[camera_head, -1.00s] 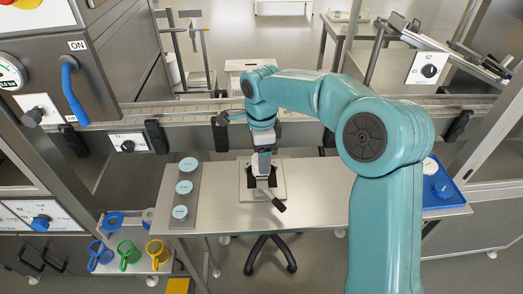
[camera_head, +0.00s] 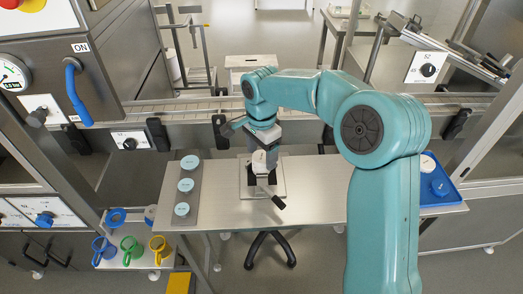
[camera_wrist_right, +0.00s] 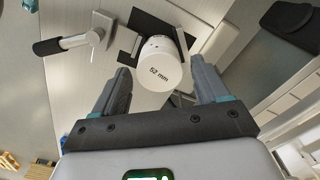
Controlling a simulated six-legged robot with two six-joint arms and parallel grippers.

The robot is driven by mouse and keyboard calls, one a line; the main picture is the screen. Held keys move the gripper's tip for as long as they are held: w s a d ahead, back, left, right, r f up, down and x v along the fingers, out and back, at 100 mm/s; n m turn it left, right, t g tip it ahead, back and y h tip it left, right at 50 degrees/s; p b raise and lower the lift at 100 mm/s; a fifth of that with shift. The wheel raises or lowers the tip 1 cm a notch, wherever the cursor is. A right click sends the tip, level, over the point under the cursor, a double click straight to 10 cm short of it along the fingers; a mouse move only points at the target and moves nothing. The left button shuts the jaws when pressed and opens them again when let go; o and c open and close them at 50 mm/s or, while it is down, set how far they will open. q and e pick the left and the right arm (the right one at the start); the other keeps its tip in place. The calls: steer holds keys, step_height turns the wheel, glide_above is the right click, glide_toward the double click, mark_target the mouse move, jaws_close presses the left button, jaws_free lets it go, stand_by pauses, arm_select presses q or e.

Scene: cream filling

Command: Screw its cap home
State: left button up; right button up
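A white round piece marked "52 mm" (camera_wrist_right: 159,72) sits between the black jaws of a clamp (camera_wrist_right: 133,42). I cannot tell whether its marked face is a cap or the jar itself. In the head view the white piece (camera_head: 259,160) stands on the clamp's plate (camera_head: 281,184) in the middle of the table. My right gripper (camera_wrist_right: 160,66) is open, with its fingers apart on either side of the white piece and not visibly touching it. In the head view my wrist partly hides the clamp. My left gripper is not in view.
The clamp's handle (camera_wrist_right: 68,44) sticks out beside it. A grey rack (camera_head: 188,209) with three pale blue discs stands at the table's left. A blue tray (camera_head: 448,196) holds white and blue items at the right. Coloured mugs (camera_head: 131,250) stand lower left.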

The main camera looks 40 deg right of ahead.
steer(key=c, duration=0.9)
steer(key=shift+o, duration=0.2)
steer(key=m, duration=0.2)
steer(key=shift+m, duration=0.4)
steer(key=m, duration=0.3)
steer(key=shift+b, duration=0.35)
steer(key=m, duration=0.2)
steer(key=shift+m, duration=0.3)
steer(key=m, duration=0.3)
steer(key=shift+b, duration=0.4)
